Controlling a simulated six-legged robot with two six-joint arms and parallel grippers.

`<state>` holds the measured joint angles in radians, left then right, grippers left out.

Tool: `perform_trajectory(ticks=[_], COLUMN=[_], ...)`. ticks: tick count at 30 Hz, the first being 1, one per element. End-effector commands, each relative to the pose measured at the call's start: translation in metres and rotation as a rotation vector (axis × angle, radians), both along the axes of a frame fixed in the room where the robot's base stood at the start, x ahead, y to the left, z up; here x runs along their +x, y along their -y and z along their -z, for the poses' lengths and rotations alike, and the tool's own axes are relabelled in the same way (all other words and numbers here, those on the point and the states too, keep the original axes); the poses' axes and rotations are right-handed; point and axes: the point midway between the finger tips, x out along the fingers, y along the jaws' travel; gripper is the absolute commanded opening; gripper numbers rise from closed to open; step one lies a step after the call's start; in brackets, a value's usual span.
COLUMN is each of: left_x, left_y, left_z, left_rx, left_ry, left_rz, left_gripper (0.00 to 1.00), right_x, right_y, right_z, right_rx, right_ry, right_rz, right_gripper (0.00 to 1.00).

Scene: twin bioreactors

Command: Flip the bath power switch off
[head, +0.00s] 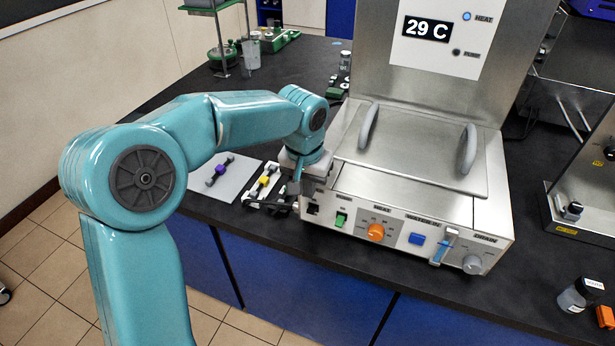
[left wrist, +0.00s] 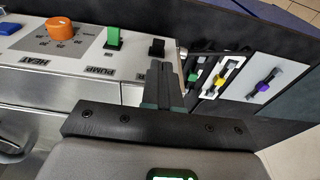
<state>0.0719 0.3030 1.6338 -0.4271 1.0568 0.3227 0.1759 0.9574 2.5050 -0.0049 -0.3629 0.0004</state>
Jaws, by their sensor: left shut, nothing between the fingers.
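The water bath (head: 420,185) is a steel box with a lid and a front control panel. A small black switch (head: 313,209) sits at the panel's left end; it also shows in the left wrist view (left wrist: 157,46). I take it as the power switch; its label is not readable and I cannot tell its position. My left gripper (head: 297,184) is shut and empty at the bath's front left corner. In the left wrist view its fingertips (left wrist: 166,66) point toward the black switch, very close; I cannot tell whether they touch. My right gripper is not in view.
The green pump switch (head: 340,218), orange heat knob (head: 375,232) and blue switch (head: 417,239) lie to the right along the panel. Left of the bath, holders with a yellow clip (head: 264,180) and a purple clip (head: 220,170) lie on the bench. The display (head: 428,28) reads 29 C.

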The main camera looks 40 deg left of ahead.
Motion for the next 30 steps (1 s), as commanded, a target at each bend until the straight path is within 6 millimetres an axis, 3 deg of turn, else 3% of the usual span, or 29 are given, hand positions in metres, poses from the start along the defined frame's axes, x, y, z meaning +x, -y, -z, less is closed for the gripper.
perform_trajectory(ticks=[3,9,23,30], left_x=[0.003,0.008,0.009,0.01], left_y=[-0.002,-0.004,-0.004,-0.004], left_z=[0.022,0.044,0.05,0.058], left_rx=[0.0,0.0,0.001,0.012], left_ry=[-0.003,-0.002,0.003,0.056], left_rz=[0.001,0.001,0.001,0.0], left_gripper=[0.0,0.0,0.0,0.0], right_x=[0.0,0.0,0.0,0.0], right_y=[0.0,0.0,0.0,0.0], right_z=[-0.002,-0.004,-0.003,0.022], right_rx=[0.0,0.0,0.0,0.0], right_ry=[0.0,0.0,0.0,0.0], right_rz=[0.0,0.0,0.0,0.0], right_gripper=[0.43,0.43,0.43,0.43])
